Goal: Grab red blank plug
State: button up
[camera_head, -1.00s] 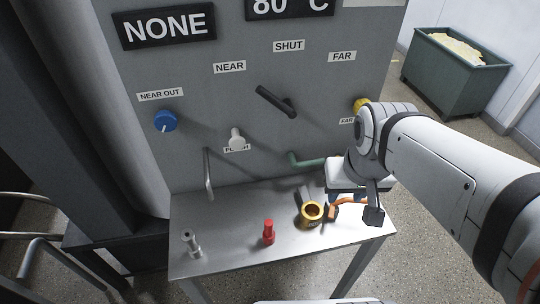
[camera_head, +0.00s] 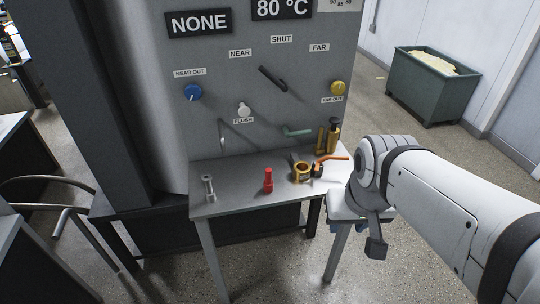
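The red blank plug (camera_head: 268,181) stands upright on the metal shelf table (camera_head: 232,207), near the middle of its front part. My gripper (camera_head: 368,232) is at the right, in front of the table's right end and well apart from the plug. Its fingers are mostly hidden or seen from behind, so I cannot tell whether it is open or shut. Nothing shows held in it.
On the table are a silver fitting (camera_head: 208,188) at left, a brass ring (camera_head: 302,171) and an orange-handled item (camera_head: 331,158) at right, and a brass bottle-like item (camera_head: 334,136) behind. The grey control panel (camera_head: 220,60) rises behind. A green bin (camera_head: 432,88) stands back right.

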aim_at(268, 183)
jog(key=z, duration=0.15)
jog(key=k, duration=0.2)
jog(key=u, duration=0.5)
jog(key=i, duration=0.95)
jog(key=z, duration=1.85)
